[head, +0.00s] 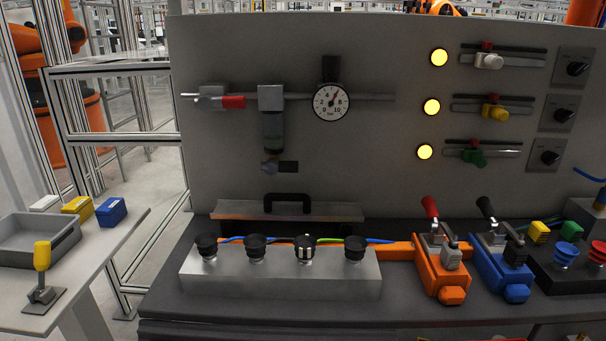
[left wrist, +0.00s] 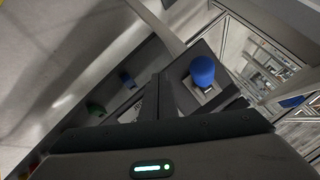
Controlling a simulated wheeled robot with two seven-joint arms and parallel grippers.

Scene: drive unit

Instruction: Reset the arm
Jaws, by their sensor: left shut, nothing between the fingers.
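Neither of my grippers shows in the head view. In the left wrist view, my left gripper (left wrist: 168,92) is shut with nothing between its fingers. Its dark body with a green light fills the bottom of that view. A blue rounded knob (left wrist: 203,71) on a pale base stands just beyond the fingers, to their right. The gripper appears apart from it, though the exact gap is hard to tell. My right gripper is in neither view.
In the head view, the bench holds a grey block with black knobs (head: 281,272), an orange lever unit (head: 428,272) and a blue one (head: 488,268). A gauge (head: 331,102) is on the panel (head: 370,170). A side table (head: 95,262) at left carries a grey tray (head: 38,240) and yellow handle (head: 42,256).

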